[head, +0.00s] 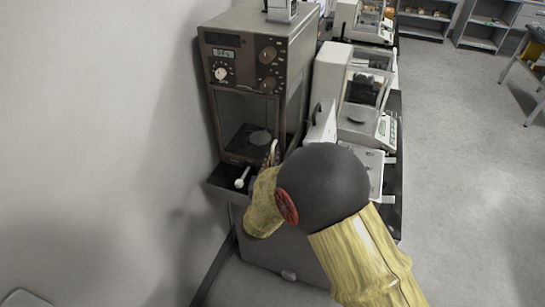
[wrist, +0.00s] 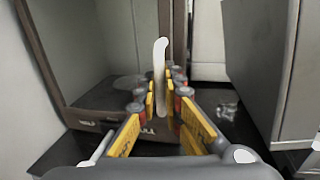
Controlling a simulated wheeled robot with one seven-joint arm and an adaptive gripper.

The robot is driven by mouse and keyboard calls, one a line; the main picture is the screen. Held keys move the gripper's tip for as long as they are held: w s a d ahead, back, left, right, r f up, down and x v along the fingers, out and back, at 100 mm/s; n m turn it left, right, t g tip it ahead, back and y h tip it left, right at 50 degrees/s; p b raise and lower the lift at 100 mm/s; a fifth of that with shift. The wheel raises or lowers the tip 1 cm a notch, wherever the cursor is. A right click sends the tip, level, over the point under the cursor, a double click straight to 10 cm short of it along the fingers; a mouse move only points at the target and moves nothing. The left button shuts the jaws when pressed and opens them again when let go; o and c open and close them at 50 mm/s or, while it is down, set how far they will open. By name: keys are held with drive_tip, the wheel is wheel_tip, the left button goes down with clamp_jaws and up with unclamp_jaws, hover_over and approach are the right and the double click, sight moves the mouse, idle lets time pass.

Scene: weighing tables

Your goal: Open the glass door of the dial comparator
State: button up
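The dial comparator (head: 245,85) is a tall brown cabinet with knobs and a small display, against the wall at left in the head view. Its lower front shows a chamber with a dark round pan (head: 260,138). In the wrist view its brown frame (wrist: 45,60) stands at left. A slim cream upright handle (wrist: 160,58) stands in the middle of the wrist view. My gripper (wrist: 160,103) has its yellow-padded fingers close on both sides of this handle and looks shut on it. In the head view my arm hides most of the gripper; the door pane is hard to make out.
A white-knobbed lever (head: 240,183) sticks up from the dark ledge below the chamber. White balances (head: 355,90) stand close on the right along the table. A grey box side (wrist: 268,65) is near my fingers at right. The floor (head: 460,150) further right is clear.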

clamp_jaws()
idle(0.5)
drive_tip(key=s+a+m+g+h+p, duration=0.3)
drive_tip(key=s+a+m+h+p, duration=0.15)
drive_tip(key=s+a+h, duration=0.35)
drive_tip(key=s+a+p, duration=0.1)
drive_tip(key=a, duration=0.7)
drive_tip(key=s+a+y, duration=0.1)
drive_tip(key=s+a, duration=0.1)
drive_tip(key=a, duration=0.6)
drive_tip(key=shift+s+p, duration=0.25)
drive_tip(key=shift+p, duration=0.15)
drive_tip(key=shift+f, duration=0.1)
